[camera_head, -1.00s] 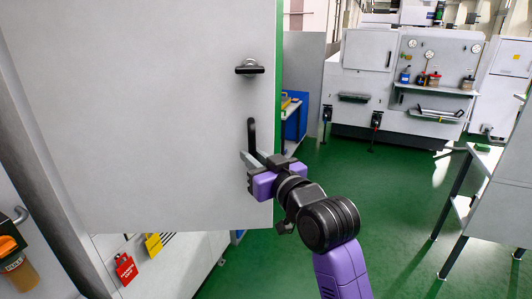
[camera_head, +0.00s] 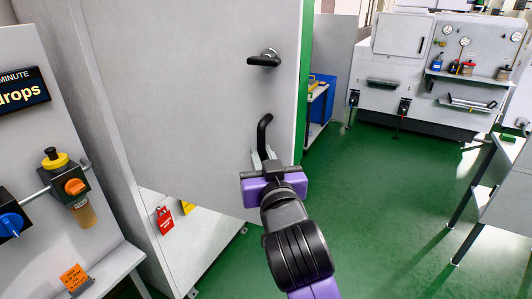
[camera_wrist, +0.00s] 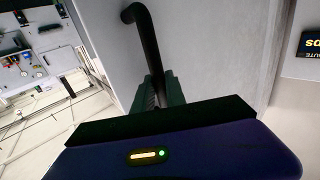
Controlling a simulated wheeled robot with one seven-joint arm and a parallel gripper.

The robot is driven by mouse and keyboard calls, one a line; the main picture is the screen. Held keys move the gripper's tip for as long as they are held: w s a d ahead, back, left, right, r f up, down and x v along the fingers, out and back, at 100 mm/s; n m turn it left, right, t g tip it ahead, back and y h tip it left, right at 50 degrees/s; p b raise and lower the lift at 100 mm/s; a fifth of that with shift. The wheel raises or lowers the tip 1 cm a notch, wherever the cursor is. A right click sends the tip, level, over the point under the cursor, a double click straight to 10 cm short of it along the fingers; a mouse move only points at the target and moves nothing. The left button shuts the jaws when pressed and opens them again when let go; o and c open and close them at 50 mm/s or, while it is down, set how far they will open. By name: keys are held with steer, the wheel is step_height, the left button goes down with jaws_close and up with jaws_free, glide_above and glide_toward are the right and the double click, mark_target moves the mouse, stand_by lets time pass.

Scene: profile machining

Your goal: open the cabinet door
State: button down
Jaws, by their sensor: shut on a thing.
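The cabinet door (camera_head: 190,100) is a tall light-grey panel with a green strip along its right edge. Its free right side hangs over the green floor, out from the lower front behind it, so it looks partly open. A black bar handle (camera_head: 263,130) is near its right edge. My gripper (camera_head: 264,157) is shut on this handle at its lower part. In the wrist view the handle (camera_wrist: 144,35) runs down between my fingers (camera_wrist: 157,94), beside the door face (camera_wrist: 205,50). The fingers hide the handle's lower end.
A black lever (camera_head: 264,59) sits above the handle. A red tag (camera_head: 165,220) hangs below the door. Green floor (camera_head: 370,200) is clear right, up to a grey table (camera_head: 500,190).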

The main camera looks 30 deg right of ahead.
steer(key=shift+w+a+r, duration=0.1)
steer(key=shift+a, duration=0.4)
steer(key=c, duration=1.4)
jaws_free()
steer(key=shift+o, duration=0.2)
steer(key=shift+d, duration=0.1)
steer(key=b+v, duration=0.2)
steer(key=v, duration=0.5)
steer(key=shift+s, duration=0.4)
